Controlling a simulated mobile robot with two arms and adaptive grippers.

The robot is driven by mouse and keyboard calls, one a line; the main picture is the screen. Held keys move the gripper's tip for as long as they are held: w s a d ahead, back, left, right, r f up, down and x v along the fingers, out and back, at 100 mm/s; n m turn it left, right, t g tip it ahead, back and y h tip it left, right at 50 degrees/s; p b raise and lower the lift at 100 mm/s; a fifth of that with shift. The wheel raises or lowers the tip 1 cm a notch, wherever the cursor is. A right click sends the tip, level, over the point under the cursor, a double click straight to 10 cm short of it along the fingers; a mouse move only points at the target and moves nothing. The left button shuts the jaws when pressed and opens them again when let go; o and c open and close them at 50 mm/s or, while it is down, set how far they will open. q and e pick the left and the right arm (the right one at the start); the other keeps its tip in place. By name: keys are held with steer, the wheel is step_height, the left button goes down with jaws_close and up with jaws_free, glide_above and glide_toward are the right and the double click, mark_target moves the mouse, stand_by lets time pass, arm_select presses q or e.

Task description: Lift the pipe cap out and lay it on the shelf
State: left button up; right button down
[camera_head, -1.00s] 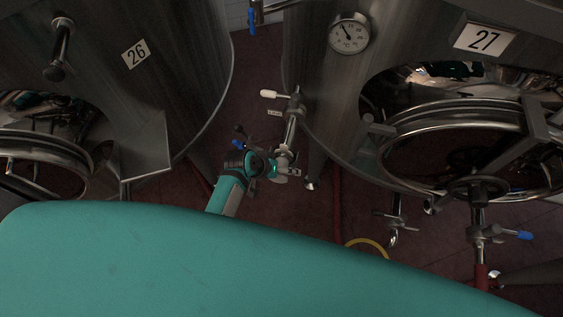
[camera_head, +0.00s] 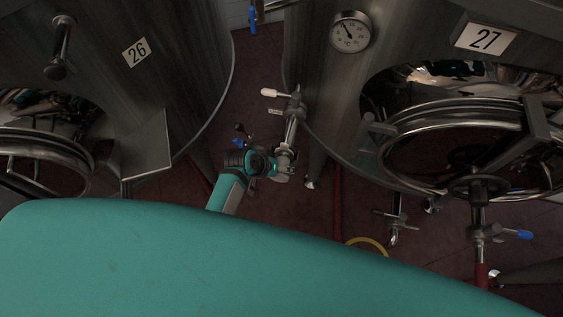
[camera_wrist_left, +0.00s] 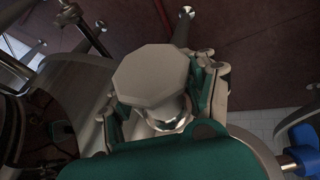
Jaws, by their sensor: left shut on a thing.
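The pipe cap (camera_wrist_left: 155,76) is a pale grey eight-sided piece in the middle of the left wrist view. My left gripper (camera_wrist_left: 165,100) has its fingers on both sides of the cap and is shut on it. The cap is at or very close to a shiny metal pipe end (camera_wrist_left: 172,122); I cannot tell whether it is clear of it. In the head view the left gripper (camera_head: 276,165) is at the lower end of the pipe with a white-handled valve (camera_head: 290,115). The cap is small and partly hidden there. My right gripper is not in view.
Steel tank 26 (camera_head: 190,60) stands left and tank 27 (camera_head: 430,50) right, with a gap between them. A round hatch (camera_head: 460,145) and a blue-handled valve (camera_head: 500,233) are at the right. A yellow hose (camera_head: 368,243) lies on the dark red floor.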

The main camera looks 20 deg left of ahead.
arm_select(q)
steer(key=shift+d, duration=0.1)
steer(key=shift+w+r, duration=0.1)
steer(key=shift+r, duration=0.5)
step_height(320, 180, up, 2)
steer(key=shift+r, duration=0.1)
steer(key=s+a+r+b, duration=0.1)
steer(key=s+a+b, duration=0.2)
steer(key=s+a, duration=0.6)
steer(key=shift+s+a+r, duration=0.15)
steer(key=shift+s+r, duration=0.15)
steer(key=shift+s, duration=1.85)
step_height(320, 180, up, 7)
steer(key=p, duration=0.8)
steer(key=shift+p, duration=0.3)
